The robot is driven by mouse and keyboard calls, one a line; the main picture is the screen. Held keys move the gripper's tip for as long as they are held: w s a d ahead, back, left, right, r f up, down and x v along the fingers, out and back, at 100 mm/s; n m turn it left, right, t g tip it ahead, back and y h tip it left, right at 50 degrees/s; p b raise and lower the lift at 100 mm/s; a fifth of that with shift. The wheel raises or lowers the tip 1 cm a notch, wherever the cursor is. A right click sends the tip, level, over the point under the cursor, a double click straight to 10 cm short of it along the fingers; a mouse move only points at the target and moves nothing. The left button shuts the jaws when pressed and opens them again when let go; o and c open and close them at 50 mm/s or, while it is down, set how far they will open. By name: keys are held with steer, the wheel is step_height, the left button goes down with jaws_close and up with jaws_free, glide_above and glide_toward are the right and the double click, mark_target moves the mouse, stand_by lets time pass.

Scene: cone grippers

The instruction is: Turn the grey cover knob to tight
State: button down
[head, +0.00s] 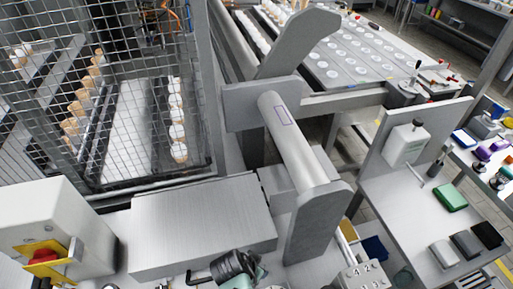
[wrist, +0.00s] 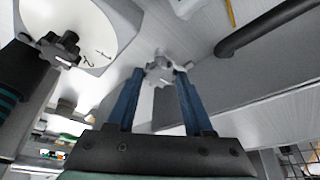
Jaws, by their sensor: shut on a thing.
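In the wrist view, the grey cover knob (wrist: 160,70) is a small lobed knob on a pale grey metal surface. My gripper (wrist: 160,76) has its two blue fingers on either side of the knob, shut on it at the fingertips. Part of the knob is hidden by the fingers. I cannot make out a tight mark beside it. In the head view I cannot pick out the knob or the fingertips.
In the wrist view, a darker lobed knob (wrist: 60,48) sits by a white round dial (wrist: 85,22) at the upper left. A black bar handle (wrist: 265,32) is at the upper right. The head view shows a red stop button (head: 43,256) and a wire-mesh cage (head: 100,100).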

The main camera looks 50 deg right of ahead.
steer(key=shift+m+g, duration=0.3)
steer(key=shift+m, duration=0.4)
steer(key=shift+c, duration=1.4)
jaws_free()
steer(key=v, duration=1.3)
steer(key=shift+b, duration=0.45)
